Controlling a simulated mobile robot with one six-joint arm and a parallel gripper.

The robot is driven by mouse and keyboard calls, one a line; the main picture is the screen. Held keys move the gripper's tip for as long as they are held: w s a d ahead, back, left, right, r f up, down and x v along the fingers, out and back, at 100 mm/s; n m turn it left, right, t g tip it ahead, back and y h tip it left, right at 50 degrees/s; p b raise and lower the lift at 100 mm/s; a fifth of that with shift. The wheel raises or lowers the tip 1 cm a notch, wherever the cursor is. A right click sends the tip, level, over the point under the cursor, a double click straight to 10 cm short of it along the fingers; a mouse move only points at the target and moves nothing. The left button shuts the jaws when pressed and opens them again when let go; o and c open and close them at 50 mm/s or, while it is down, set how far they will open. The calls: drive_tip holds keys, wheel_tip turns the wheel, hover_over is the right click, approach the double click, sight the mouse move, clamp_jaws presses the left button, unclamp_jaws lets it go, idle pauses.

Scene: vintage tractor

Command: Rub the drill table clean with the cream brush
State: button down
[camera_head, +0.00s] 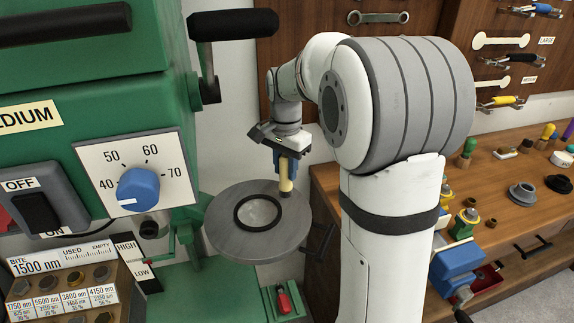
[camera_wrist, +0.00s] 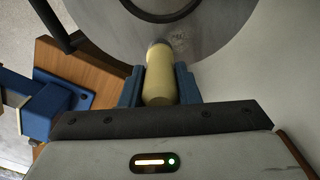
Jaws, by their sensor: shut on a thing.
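The drill table (camera_head: 225,215) is a round grey metal disc with a dark ring and a pale, smudged patch inside the ring. It also shows at the top of the wrist view (camera_wrist: 225,28). My gripper (camera_head: 287,170) is shut on the cream brush (camera_head: 286,184), holding it upright over the right part of the table, outside the ring. In the wrist view the brush (camera_wrist: 159,80) sits between the blue fingers. Its lower end is at or just above the table; I cannot tell whether it touches. A faint mark shows on the disc beside the brush.
The green drill press (camera_head: 110,130) with a blue dial (camera_head: 138,190) stands on the left, its black-gripped handle (camera_head: 233,25) above the table. A wooden workbench (camera_head: 400,205) with several small tools and a blue vise (camera_head: 458,262) is on the right, behind my arm.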

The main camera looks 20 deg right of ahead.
drive_tip(key=shift+s+a, duration=0.3)
drive_tip(key=shift+s, duration=0.05)
drive_tip(key=shift+w, duration=0.1)
drive_tip(key=shift+w+d+p, duration=0.3)
drive_tip(key=shift+w+d, duration=0.3)
drive_tip(key=shift+s+a, duration=0.1)
drive_tip(key=shift+s+a+r, duration=0.1)
drive_tip(key=shift+s+a, duration=0.4)
drive_tip(key=shift+s, duration=0.1)
drive_tip(key=shift+w, duration=0.1)
idle(0.3)
drive_tip(key=shift+w+d, duration=0.6)
drive_tip(key=shift+w, duration=0.05)
